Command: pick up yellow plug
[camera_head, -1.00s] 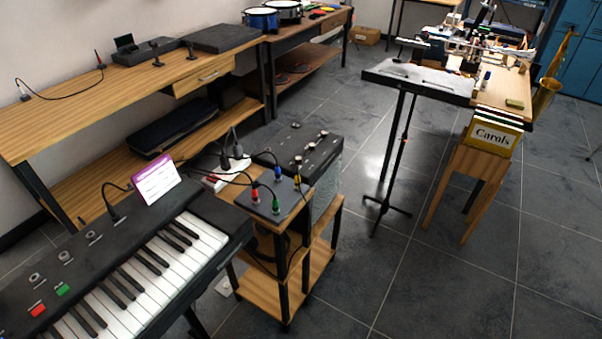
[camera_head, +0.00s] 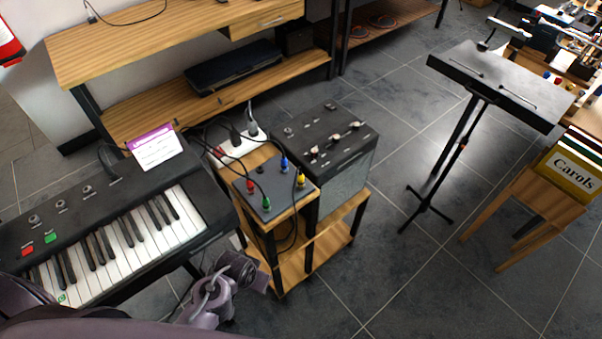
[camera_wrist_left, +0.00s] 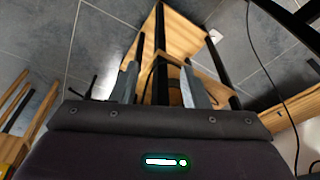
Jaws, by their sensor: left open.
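The yellow plug (camera_head: 301,181) stands upright at the right corner of a dark grey box (camera_head: 263,208) on the small wooden stand. My left arm's end (camera_head: 225,287) is low at the bottom, in front of and below the box, apart from the plug. In the left wrist view my left gripper (camera_wrist_left: 160,84) is open and empty, its two fingers pointing toward the wooden stand (camera_wrist_left: 180,40). The yellow plug does not show there. My right gripper is out of view.
A keyboard (camera_head: 120,225) with a purple-and-white card (camera_head: 153,148) is left of the box. A black amplifier (camera_head: 325,140) stands close behind it. A white power strip (camera_head: 237,146) and cables crowd the back. Open floor and a music stand (camera_head: 495,85) lie to the right.

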